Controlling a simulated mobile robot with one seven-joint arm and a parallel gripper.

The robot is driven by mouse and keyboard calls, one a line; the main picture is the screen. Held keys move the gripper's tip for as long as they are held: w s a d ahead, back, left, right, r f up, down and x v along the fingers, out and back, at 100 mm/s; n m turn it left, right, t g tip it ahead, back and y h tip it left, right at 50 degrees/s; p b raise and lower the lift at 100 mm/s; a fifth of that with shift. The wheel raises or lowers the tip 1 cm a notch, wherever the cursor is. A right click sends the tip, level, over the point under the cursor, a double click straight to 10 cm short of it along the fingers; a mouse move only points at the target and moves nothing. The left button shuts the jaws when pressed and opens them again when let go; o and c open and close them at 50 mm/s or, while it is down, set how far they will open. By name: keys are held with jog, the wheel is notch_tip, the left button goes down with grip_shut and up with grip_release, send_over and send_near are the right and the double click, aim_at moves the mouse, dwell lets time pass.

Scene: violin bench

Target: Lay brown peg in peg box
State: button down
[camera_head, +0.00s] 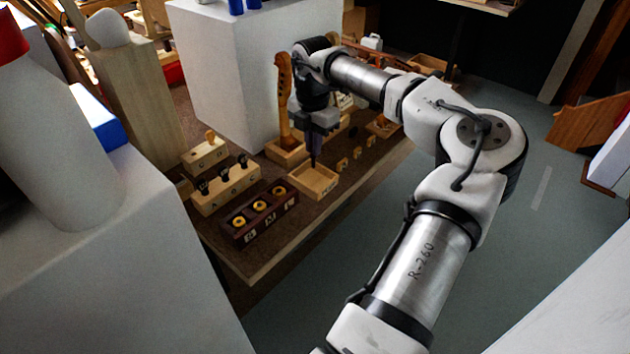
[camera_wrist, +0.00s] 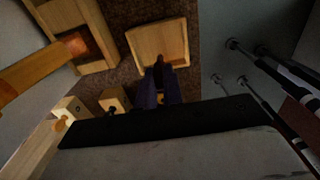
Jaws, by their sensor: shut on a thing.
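In the wrist view the tray (camera_wrist: 135,40) is ahead of my fingers and looks empty inside. My gripper (camera_wrist: 159,82) is shut on a small dark brown peg (camera_wrist: 158,62), whose end shows between the fingertips and overlaps the tray's near rim in that view. In the head view the peg is hard to make out.
A violin neck (camera_head: 284,90) stands upright in a wooden holder (camera_head: 287,158) behind the tray. To the left are a dark block (camera_head: 262,226) with yellow rings and a light block (camera_head: 222,199) with dark pegs. Small wooden pieces (camera_head: 357,153) stand to the right.

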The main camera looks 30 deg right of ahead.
aim_at(314, 159)
jog(key=shift+f+b, duration=1.55)
jog(key=shift+f, duration=1)
dwell(1.1)
jog(key=c, duration=1.5)
grip_release()
jog(key=shift+o, duration=0.2)
